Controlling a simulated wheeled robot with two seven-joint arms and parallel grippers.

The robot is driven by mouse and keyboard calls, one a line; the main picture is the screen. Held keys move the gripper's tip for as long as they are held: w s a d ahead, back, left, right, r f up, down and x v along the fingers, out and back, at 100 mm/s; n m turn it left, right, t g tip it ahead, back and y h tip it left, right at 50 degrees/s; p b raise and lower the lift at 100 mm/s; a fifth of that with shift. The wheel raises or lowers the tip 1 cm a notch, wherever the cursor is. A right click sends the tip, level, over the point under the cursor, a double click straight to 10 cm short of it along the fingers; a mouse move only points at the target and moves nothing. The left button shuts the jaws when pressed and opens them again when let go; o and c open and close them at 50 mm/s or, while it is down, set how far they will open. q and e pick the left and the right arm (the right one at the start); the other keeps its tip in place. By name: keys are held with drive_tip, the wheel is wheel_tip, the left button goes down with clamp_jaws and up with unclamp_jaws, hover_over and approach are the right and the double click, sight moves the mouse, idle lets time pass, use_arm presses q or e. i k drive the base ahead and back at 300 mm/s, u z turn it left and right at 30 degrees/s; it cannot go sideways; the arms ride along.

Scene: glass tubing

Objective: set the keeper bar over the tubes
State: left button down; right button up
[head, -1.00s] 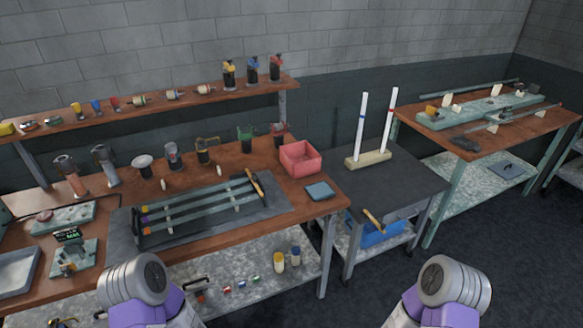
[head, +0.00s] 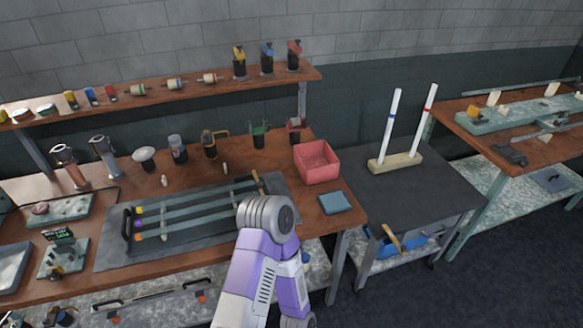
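Three glass tubes (head: 190,212) lie side by side on a dark grey mat (head: 110,258) on the wooden bench. Their left ends carry yellow, purple and orange marks. A black handle-like piece (head: 127,231) stands at their left end. A tan-and-black piece (head: 257,183) stands at their right end. A long bar with orange ends and a black handle (head: 150,295) lies on the lower shelf; I cannot tell whether it is the keeper bar. One of my arms, silver and purple, rises in front of the mat's right part. Neither gripper shows.
A red bin (head: 317,163) and a blue-grey pad (head: 335,203) are at the bench's right. A dark cart (head: 420,205) holds a tan stand (head: 395,162) with two upright white tubes. Several tools line the bench's back, under a raised shelf (head: 200,91).

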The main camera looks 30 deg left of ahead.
sight(260, 183)
drive_tip(key=u, duration=0.5)
drive_tip(key=i, duration=0.6)
drive_tip(key=u, duration=0.65)
